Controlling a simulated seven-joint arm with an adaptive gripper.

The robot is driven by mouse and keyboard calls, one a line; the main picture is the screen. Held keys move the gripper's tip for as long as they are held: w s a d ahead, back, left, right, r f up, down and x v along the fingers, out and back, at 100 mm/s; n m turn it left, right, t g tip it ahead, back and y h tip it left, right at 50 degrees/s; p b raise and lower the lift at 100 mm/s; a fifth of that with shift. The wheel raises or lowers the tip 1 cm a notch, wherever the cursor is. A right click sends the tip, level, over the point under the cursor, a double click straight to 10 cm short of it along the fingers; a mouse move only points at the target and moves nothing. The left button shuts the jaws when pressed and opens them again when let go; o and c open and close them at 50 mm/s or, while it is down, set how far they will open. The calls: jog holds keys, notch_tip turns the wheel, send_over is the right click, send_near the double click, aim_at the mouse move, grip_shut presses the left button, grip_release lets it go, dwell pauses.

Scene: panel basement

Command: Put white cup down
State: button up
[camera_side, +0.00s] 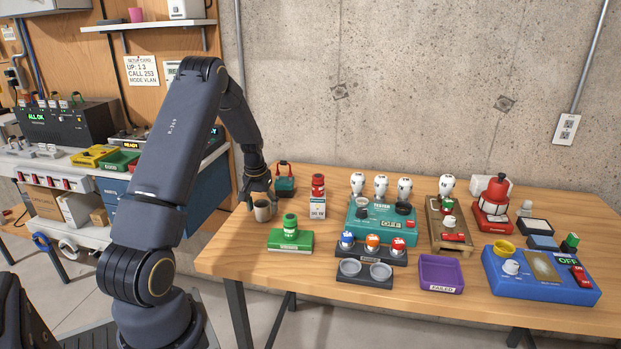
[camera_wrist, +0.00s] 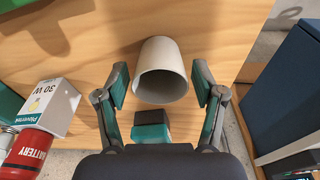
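The white cup (camera_side: 262,211) stands upright at the left end of the wooden table in the side view. In the wrist view the cup (camera_wrist: 160,72) sits between my fingers with its open mouth towards the camera. My gripper (camera_side: 260,190) is low over the cup in the side view. In the wrist view the gripper (camera_wrist: 160,85) is open, with a finger on each side of the cup and a small gap at each side. The cup appears to rest on the table, though its base is hidden in the wrist view.
A teal block with a red handle (camera_side: 285,180) stands close behind the cup. The table's left edge (camera_side: 215,250) is near. A purple tray (camera_side: 441,273) lies farther right.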

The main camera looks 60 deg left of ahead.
aim_at(262, 220)
jog(key=shift+r, duration=0.1)
notch_tip(262, 220, up, 12)
jog(key=s+d, duration=0.1)
jog(key=d, duration=0.1)
jog(key=w+d+r+m+t, duration=0.1)
jog(key=d+r+m, duration=0.1)
jog(key=d+r, duration=0.75)
jog(key=s+d+m+t, duration=0.1)
jog(key=s+d, duration=0.3)
jog(key=d, duration=0.4)
jog(key=s+d+r+m+t, duration=0.1)
jog(key=s+d+m, duration=0.2)
jog(key=d, duration=0.5)
jog(key=s+d+r+m+t+h, duration=0.1)
jog(key=s+d+m, duration=0.2)
jog(key=s+d, duration=0.3)
jog(key=shift+s+d+r, duration=0.1)
jog(key=shift+d+r, duration=0.05)
jog(key=shift+d, duration=0.95)
